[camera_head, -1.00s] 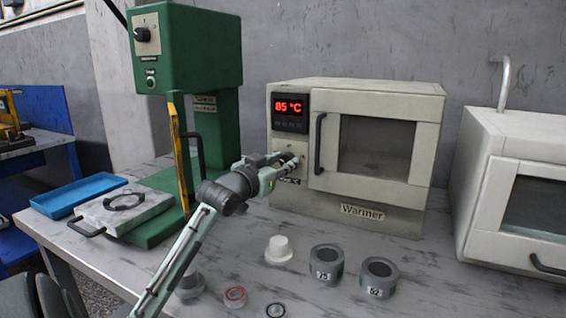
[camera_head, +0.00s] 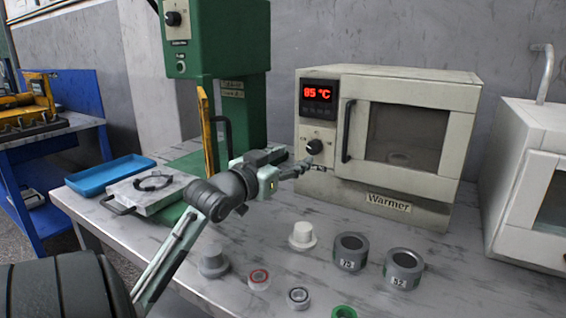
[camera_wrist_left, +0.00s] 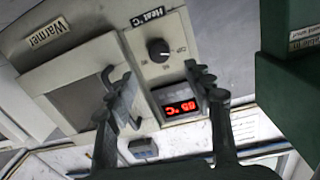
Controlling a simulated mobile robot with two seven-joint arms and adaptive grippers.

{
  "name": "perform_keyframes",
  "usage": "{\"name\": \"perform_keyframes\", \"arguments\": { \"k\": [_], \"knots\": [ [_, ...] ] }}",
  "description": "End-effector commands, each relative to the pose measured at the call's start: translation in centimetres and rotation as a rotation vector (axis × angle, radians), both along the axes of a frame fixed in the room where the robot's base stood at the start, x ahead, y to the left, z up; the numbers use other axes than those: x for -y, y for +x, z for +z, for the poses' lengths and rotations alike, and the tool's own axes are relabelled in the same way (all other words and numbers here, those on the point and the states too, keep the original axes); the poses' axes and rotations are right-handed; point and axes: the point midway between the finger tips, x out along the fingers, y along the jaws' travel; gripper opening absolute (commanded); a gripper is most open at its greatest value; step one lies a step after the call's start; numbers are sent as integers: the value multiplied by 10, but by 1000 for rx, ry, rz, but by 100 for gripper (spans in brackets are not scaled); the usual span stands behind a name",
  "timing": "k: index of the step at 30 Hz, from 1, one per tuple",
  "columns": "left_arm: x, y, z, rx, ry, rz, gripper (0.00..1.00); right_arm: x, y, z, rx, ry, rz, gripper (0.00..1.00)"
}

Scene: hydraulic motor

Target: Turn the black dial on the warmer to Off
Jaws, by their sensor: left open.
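The beige warmer (camera_head: 385,205) stands on the bench with its door closed and its red display reading 85 °C (camera_head: 317,93). Its black dial (camera_head: 314,147) sits below the display, left of the door handle. In the left wrist view the dial (camera_wrist_left: 158,50) shows on its plate beyond the gap between my fingers; I cannot read its setting for sure. My left gripper (camera_head: 312,170) is in front of the warmer, just below the dial in the head view. Its fingers are open and empty (camera_wrist_left: 162,82), apart from the dial. My right gripper is not seen.
A green press (camera_head: 245,110) with a yellow lever stands left of the warmer. A white cap (camera_head: 302,235), two grey cylinders (camera_head: 350,252) and several small rings lie on the bench in front. A white cabinet (camera_head: 535,190) stands at the right; a blue tray (camera_head: 110,175) is at the left.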

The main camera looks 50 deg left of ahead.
Motion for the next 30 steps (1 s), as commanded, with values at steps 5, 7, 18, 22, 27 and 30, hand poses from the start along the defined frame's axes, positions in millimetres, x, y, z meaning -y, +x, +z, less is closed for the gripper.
{"name": "perform_keyframes", "arguments": {
  "k": [5,7,18,22,27,30],
  "knots": [
    [7,-25,0,-2,0,0,52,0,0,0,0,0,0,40],
    [8,-30,0,-2,0,0,52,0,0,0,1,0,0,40],
    [9,-33,1,-1,0,0,52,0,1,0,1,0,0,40],
    [9,-33,1,-1,0,0,52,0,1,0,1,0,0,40],
    [9,-33,1,-1,0,0,52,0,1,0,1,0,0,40],
    [9,-33,1,-1,0,0,52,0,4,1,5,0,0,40]
  ]
}}
